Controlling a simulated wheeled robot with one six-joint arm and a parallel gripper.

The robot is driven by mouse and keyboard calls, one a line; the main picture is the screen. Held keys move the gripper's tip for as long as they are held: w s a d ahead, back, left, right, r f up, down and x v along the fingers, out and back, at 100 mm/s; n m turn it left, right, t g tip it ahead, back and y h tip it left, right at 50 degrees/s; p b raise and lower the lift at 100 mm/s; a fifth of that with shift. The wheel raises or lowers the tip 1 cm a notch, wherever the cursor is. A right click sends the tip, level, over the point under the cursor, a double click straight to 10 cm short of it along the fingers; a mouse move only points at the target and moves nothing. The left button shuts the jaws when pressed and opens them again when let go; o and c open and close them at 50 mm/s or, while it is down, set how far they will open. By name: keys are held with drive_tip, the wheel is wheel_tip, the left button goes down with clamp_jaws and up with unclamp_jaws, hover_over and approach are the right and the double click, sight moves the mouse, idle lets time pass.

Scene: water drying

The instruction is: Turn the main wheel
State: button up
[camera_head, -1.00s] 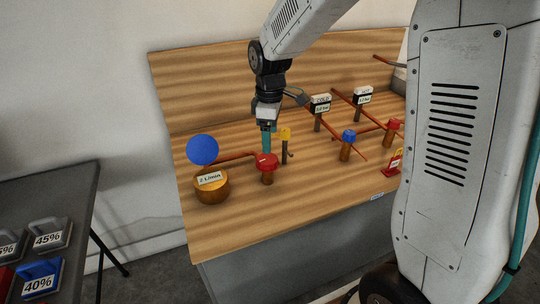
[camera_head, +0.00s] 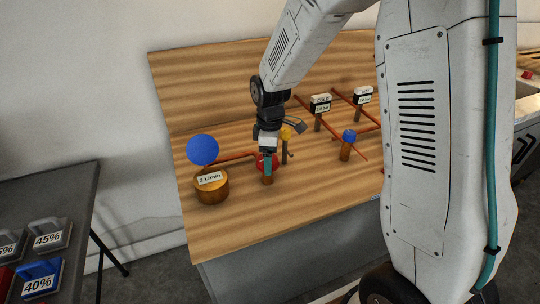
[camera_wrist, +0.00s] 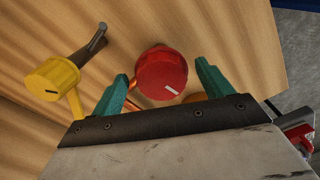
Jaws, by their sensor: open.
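A red round wheel (camera_head: 260,158) with a white mark sits on a copper post (camera_head: 267,178) on the wooden bench. It also shows in the wrist view (camera_wrist: 161,72), between my two teal fingers and a little beyond them. My gripper (camera_head: 266,167) is open, in front of the wheel in the head view and hiding part of it. In the wrist view my gripper (camera_wrist: 161,68) has a finger on either side of the wheel, with gaps visible. I cannot tell whether the fingertips reach level with the wheel.
A yellow knob (camera_head: 286,132) on a post stands close by, left of the wheel in the wrist view (camera_wrist: 52,78). A blue knob (camera_head: 349,135) and copper pipes are at right.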

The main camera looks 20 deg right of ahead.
drive_tip(key=c, duration=1)
drive_tip(key=shift+m, duration=0.3)
drive_tip(key=m, duration=0.3)
drive_tip(key=shift+a+m, duration=0.1)
drive_tip(key=shift+m, duration=0.2)
drive_tip(key=m, duration=0.3)
drive_tip(key=shift+s+a+r+m, duration=0.1)
drive_tip(key=shift+m, duration=0.2)
drive_tip(key=m, duration=0.4)
drive_tip(key=shift+a, duration=0.15)
drive_tip(key=shift+a+m, duration=0.1)
drive_tip(key=shift+m, duration=2)
